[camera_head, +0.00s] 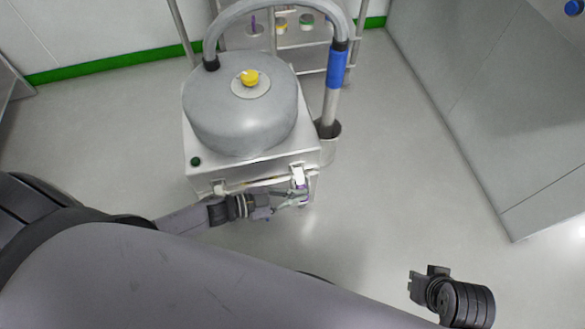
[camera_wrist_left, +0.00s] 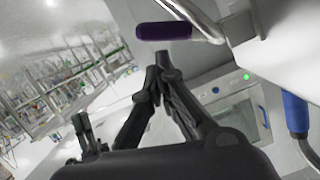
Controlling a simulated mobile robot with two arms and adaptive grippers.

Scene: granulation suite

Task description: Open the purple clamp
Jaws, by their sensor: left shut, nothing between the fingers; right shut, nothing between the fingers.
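The purple clamp (camera_head: 299,185) is on the front right corner of the square metal housing, mostly small and partly hidden in the head view. In the left wrist view its purple grip (camera_wrist_left: 164,31) lies sideways at the top, on a bent metal lever. My left gripper (camera_head: 297,197) is at that corner, close to the clamp. In the left wrist view its fingertips (camera_wrist_left: 160,68) are together and empty, appearing just below the purple grip; whether they touch it I cannot tell. My right gripper (camera_head: 420,279) is shut and empty over the floor at the lower right, far from the clamp.
The grey round-topped vessel (camera_head: 240,115) with a yellow knob (camera_head: 250,77) sits on the housing. A hose with a blue sleeve (camera_head: 336,69) runs down into a metal cup (camera_head: 327,145). A rack (camera_head: 300,45) stands behind. The floor to the right is clear.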

